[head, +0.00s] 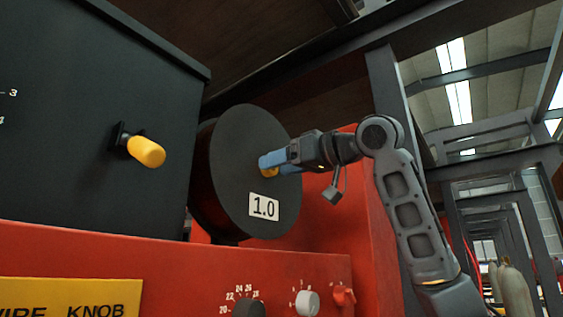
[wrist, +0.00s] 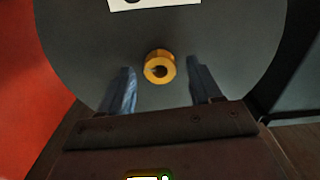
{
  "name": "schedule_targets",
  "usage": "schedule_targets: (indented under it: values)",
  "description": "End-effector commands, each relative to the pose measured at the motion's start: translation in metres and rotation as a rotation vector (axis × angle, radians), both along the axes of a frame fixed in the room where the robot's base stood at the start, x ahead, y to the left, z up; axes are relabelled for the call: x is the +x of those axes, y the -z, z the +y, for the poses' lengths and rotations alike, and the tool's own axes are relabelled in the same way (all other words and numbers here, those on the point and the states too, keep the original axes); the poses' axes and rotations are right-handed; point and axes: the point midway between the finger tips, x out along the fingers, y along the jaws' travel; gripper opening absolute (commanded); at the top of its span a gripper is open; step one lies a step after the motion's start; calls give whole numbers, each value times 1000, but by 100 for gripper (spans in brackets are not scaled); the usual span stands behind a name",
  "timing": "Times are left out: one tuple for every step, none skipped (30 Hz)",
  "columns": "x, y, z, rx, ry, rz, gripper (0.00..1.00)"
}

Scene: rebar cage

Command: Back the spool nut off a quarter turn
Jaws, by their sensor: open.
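The spool (head: 240,170) is a large dark disc with a white "1.0" label, mounted upright in the red machine. Its yellow nut (wrist: 159,67) sits at the disc's centre and shows whole in the wrist view, with a dark hole in its face. In the head view the nut (head: 268,173) is mostly hidden behind my fingers. My gripper (head: 278,163) has blue fingers and reaches the spool from the right. In the wrist view my gripper (wrist: 160,88) is open, one finger on each side below the nut, with gaps between each finger and the nut.
A dark cabinet with a yellow knob (head: 146,150) stands left of the spool. The red panel (head: 180,265) below carries a black dial (head: 249,308), a grey knob (head: 307,302) and a red switch (head: 344,296). A dark post (head: 388,90) rises behind my arm.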

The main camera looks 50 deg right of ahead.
Motion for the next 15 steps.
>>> schedule_targets:
  values:
    - [1, 0, 0, 0, 0, 0, 64]
    - [1, 0, 0, 0, 0, 0, 64]
    - [2, 0, 0, 0, 0, 0, 64]
    - [2, 0, 0, 0, 0, 0, 64]
    - [2, 0, 0, 0, 0, 0, 64]
    - [1, 0, 0, 0, 0, 0, 64]
    - [1, 0, 0, 0, 0, 0, 64]
    - [1, 0, 0, 0, 0, 0, 63]
    - [1, 0, 0, 0, 0, 0, 59]
    - [1, 0, 0, 0, 0, 0, 56]
    - [1, 0, 0, 0, 0, 0, 53]
    - [1, 0, 0, 0, 0, 0, 49]
    - [1, 0, 0, 0, 0, 0, 46]
    - [1, 0, 0, 0, 0, 0, 44]
    - [1, 0, 0, 0, 0, 0, 40]
